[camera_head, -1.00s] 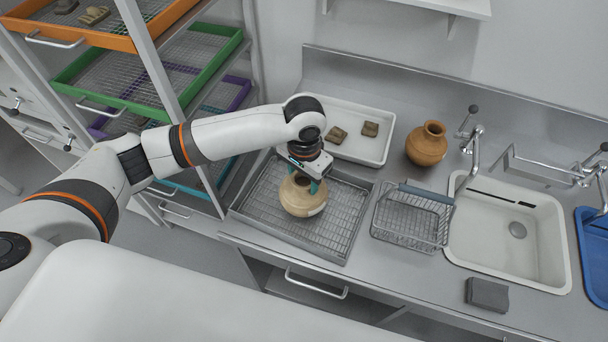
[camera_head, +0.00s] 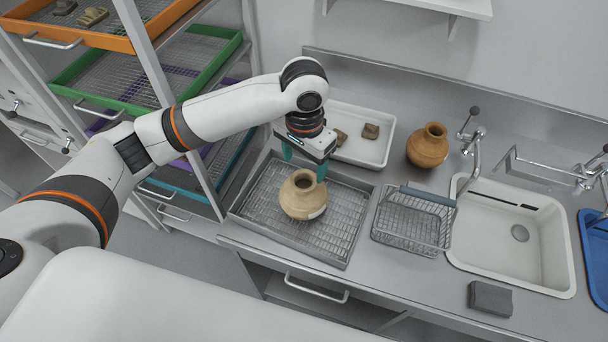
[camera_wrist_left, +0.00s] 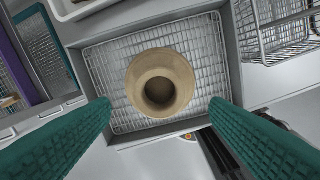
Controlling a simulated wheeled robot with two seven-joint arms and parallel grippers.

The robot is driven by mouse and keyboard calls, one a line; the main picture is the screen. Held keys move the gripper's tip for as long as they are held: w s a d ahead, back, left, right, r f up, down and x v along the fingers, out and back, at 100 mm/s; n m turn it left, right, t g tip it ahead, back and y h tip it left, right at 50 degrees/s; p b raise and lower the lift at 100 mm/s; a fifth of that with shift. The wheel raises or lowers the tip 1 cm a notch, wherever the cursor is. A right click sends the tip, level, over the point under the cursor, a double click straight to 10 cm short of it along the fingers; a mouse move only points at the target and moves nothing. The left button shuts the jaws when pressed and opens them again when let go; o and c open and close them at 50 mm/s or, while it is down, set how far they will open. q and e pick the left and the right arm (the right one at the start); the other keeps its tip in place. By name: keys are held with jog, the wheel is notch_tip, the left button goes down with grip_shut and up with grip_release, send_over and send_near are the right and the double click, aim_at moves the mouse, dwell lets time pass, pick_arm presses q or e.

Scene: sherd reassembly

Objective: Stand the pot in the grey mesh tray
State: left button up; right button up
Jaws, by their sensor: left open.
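The pale tan pot (camera_head: 302,197) stands upright in the grey mesh tray (camera_head: 346,230), near the tray's middle. In the left wrist view the pot (camera_wrist_left: 160,84) is seen from above, its dark mouth facing the camera, with bare mesh (camera_wrist_left: 112,62) around it. My left gripper (camera_head: 305,164) is above the pot, its green fingers spread wide and empty. In the left wrist view the fingers of my left gripper (camera_wrist_left: 165,110) are apart on both sides of the pot and do not touch it. My right gripper is not in view.
A white tray (camera_head: 372,157) with brown sherds lies behind the mesh tray. An orange-brown pot (camera_head: 428,146) stands at the back. A wire basket (camera_head: 412,220) and a white sink (camera_head: 510,235) are to the right. A shelf rack with coloured trays (camera_head: 150,70) stands at left.

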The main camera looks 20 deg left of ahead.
pick_arm(q)
notch_tip(320, 180, up, 5)
jog(key=shift+r, duration=0.1)
dwell(0.7)
